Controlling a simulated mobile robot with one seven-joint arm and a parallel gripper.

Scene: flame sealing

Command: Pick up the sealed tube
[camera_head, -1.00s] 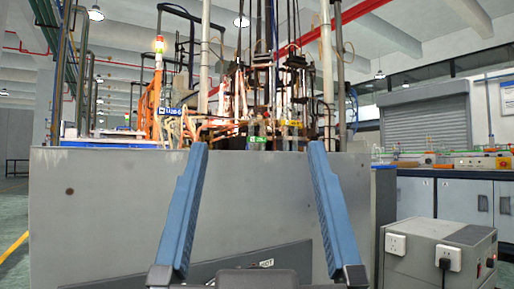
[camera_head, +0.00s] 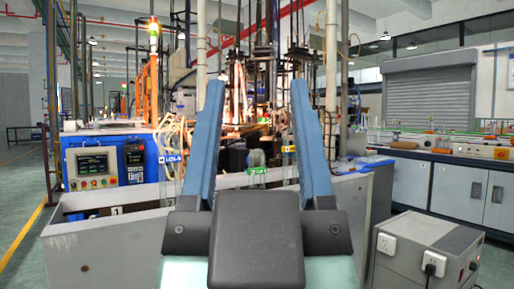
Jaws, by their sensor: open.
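My gripper (camera_head: 257,86) is in the middle of the head view, its two blue fingers pointing up and away, spread apart with nothing visible between them. Beyond it stands the flame sealing machine (camera_head: 236,130), with upright rods and an orange glow around its middle. I cannot single out the sealed tube among the machine's thin parts. The fingers and the dark gripper body hide part of the machine's front and base.
A blue control cabinet (camera_head: 140,163) with screens stands at the left. A low grey wall (camera_head: 112,252) runs in front of the machine. A grey box with sockets (camera_head: 425,255) stands at the lower right. A long bench (camera_head: 430,188) lies behind it. Open floor shows at far left.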

